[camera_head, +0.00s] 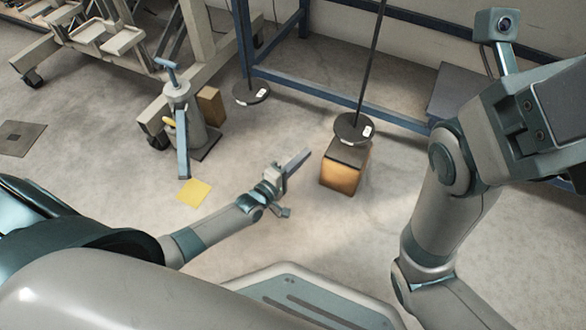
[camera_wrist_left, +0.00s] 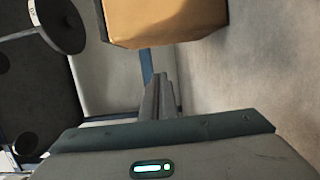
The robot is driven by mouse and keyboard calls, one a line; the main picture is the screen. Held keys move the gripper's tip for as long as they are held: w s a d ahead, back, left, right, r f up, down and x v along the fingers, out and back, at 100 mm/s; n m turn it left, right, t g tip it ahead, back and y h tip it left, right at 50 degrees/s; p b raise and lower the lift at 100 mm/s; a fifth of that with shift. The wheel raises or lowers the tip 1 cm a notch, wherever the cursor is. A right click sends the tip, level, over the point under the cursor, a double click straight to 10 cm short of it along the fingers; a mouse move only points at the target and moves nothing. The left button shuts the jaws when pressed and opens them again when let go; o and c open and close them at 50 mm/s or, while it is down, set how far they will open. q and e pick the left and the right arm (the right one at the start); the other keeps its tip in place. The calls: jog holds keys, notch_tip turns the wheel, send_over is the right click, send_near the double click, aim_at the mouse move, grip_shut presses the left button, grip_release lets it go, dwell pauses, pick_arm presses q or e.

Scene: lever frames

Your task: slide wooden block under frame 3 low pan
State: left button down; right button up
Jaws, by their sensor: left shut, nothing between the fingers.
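The wooden block (camera_head: 341,176) stands on the floor, with orange-brown sides and a dark top. A dark round pan (camera_head: 353,128) with a white label hangs on a thin rod just above or behind it; its edge overlaps the block's back top edge in the head view. In the left wrist view a gap shows between the pan (camera_wrist_left: 60,22) and the block (camera_wrist_left: 165,20). I cannot tell how far the block is under it. My left gripper (camera_head: 298,161) is shut and empty, left of the block and apart from it. My right gripper's fingers are out of view.
A second pan (camera_head: 250,93) hangs to the left. A blue frame (camera_head: 330,91) runs behind. A grey post stand (camera_head: 186,112) with a small brown box (camera_head: 210,105) is at left. A yellow square (camera_head: 194,192) lies on the floor. Floor around the block's front is clear.

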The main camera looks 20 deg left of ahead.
pick_arm(q)
jog(key=shift+f+b+x, duration=0.2)
jog(key=shift+b+x, duration=0.1)
jog(key=shift+x, duration=0.7)
jog(key=shift+d+r+b, duration=0.1)
jog(key=shift+d+b, duration=0.25)
jog(key=shift+d, duration=0.75)
jog(key=shift+d+r, duration=0.1)
jog(key=shift+d, duration=0.75)
